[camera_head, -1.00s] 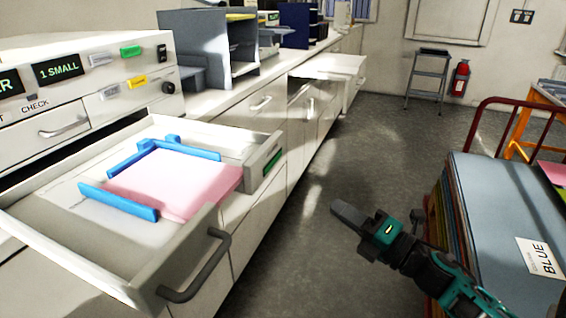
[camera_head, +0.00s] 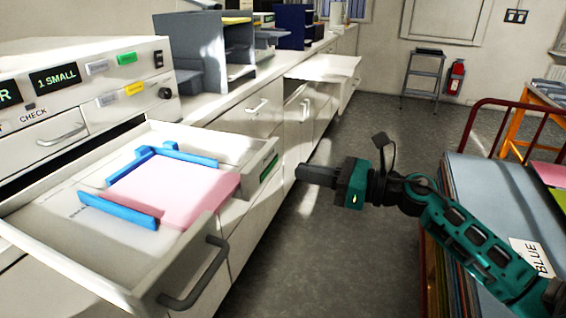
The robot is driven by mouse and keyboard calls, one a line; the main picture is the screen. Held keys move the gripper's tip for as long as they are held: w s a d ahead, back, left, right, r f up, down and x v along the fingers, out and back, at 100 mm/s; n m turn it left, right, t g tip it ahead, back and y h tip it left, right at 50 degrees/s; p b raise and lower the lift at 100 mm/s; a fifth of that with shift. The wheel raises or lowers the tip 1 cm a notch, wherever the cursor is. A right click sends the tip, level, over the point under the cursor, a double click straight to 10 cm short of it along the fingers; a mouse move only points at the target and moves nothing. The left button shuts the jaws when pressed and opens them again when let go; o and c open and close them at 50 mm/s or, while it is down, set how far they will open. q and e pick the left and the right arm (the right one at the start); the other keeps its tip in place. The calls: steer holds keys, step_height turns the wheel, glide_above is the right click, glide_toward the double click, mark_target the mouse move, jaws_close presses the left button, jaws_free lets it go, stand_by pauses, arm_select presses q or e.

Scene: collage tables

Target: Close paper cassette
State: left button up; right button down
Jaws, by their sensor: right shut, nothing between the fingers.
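The paper cassette (camera_head: 60,238) is a pale drawer pulled out of the white machine at the left. It holds a stack of pink paper (camera_head: 178,188) between blue guides (camera_head: 118,210). A dark grey handle (camera_head: 205,278) is on its front, and a green label shows on the front's far part. My right gripper (camera_head: 303,173) is shut and empty, in the air to the right of the cassette front and apart from it. Its fingers point left toward the cassette. My left gripper is out of view.
The machine's panel (camera_head: 90,75) has a "1 SMALL" display and coloured labels. Another drawer (camera_head: 335,70) stands open along the counter behind. A cart with blue sheets (camera_head: 490,200) and a red rail is at the right. The grey floor between is clear.

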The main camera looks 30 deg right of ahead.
mark_target(268, 164)
steer(key=p+x, duration=0.1)
steer(key=x, duration=0.4)
steer(key=shift+w+a, duration=0.2)
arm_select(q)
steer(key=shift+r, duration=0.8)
